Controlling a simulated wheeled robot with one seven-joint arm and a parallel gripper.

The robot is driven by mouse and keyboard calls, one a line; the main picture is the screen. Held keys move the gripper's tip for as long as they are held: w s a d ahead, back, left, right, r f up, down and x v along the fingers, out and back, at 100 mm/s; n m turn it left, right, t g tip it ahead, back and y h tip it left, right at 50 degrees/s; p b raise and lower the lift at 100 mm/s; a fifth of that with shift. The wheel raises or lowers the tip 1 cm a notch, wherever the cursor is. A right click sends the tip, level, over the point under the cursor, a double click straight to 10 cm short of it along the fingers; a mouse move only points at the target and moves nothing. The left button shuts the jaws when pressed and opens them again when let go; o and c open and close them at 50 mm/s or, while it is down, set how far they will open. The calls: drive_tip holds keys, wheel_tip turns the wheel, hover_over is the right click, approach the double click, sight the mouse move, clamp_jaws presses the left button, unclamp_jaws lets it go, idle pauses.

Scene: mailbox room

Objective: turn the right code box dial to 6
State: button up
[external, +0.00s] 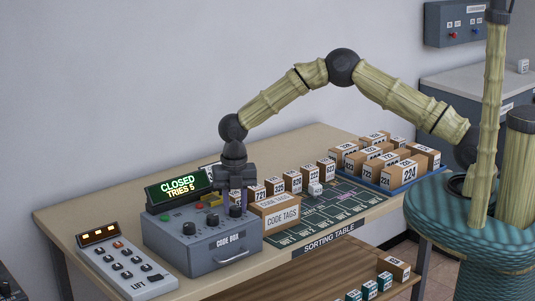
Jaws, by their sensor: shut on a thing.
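The grey code box (205,247) stands on the sorting table, with a drawer handle and the label CODE BOX on its front. Its display (179,188) reads CLOSED, TRIES 5. Three dark dials sit on its top: the left dial (189,228), the middle dial (212,220) and the right dial (236,212). My gripper (237,205) points down over the right end of the box and is shut on the right dial. The dial's number is too small to read, and my fingers partly hide it.
A LIFT panel (127,267) lies left of the code box. The CODE TAGS box (276,212) is close on its right. Numbered parcels (293,181) stand behind a green mat (330,212), with more on a blue tray (409,185). The table's back left (95,213) is clear.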

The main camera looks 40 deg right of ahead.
sight(235, 207)
drive_tip(key=shift+w+r+n, duration=0.1)
drive_tip(key=shift+r+n, duration=0.05)
drive_tip(key=shift+n, duration=0.35)
drive_tip(key=o, duration=1)
drive_tip(key=shift+c, duration=0.2)
wheel_tip(235, 207, up, 17)
drive_tip(key=b, duration=0.3)
drive_tip(key=shift+r, duration=0.1)
